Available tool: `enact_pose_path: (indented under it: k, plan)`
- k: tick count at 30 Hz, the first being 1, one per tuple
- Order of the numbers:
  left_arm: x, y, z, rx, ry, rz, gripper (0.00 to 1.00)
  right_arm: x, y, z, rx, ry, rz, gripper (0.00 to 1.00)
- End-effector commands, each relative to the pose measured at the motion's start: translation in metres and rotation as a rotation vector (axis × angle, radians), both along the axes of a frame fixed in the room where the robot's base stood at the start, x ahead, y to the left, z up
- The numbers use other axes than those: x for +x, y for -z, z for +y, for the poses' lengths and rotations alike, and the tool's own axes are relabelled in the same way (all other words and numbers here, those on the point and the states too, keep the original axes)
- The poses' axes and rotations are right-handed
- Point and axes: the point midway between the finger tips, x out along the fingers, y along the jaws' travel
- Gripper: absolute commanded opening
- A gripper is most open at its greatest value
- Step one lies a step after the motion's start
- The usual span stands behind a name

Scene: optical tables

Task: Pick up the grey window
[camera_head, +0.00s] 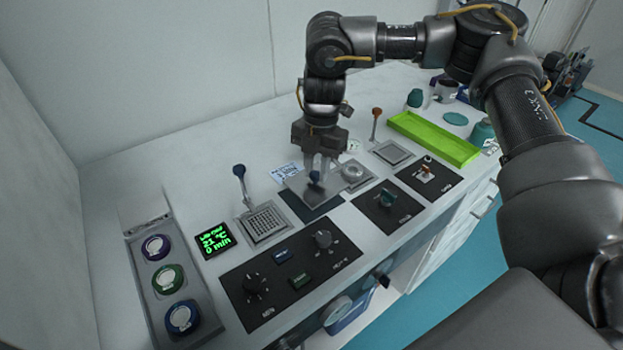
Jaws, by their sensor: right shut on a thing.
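The grey window (304,192) is a thin, flat grey pane near the middle of the bench, with a small dark blue knob (315,178) on it. My right gripper (317,172) points down from above and is shut on the window at this knob. The pane covers part of a dark square area (326,209) in the bench top. I cannot tell how far the pane is above the surface. My left gripper is not in view.
A blue-topped lever (240,182) and square grille (263,222) stand at left. Control panels (289,274) line the front.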

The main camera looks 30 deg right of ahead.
Motion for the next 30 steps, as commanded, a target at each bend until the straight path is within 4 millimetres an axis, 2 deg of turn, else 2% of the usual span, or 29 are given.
enact_pose_path:
  k: [8,17,28,29,30]
  plan:
    - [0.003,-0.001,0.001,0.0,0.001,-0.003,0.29,0.005,0.005,0.004,0.001,-0.001,-0.001,0.0]
    - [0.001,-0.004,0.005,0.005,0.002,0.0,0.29,0.009,0.042,0.006,-0.001,0.0,0.001,0.0]
    - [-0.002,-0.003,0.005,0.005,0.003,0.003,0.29,0.009,0.046,0.006,0.0,0.0,-0.001,0.0]
    - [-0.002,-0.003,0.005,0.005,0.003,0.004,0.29,0.009,0.046,0.005,0.0,0.0,-0.001,0.27]
    - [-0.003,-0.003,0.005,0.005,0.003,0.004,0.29,0.009,0.046,0.005,0.0,0.0,-0.002,0.32]
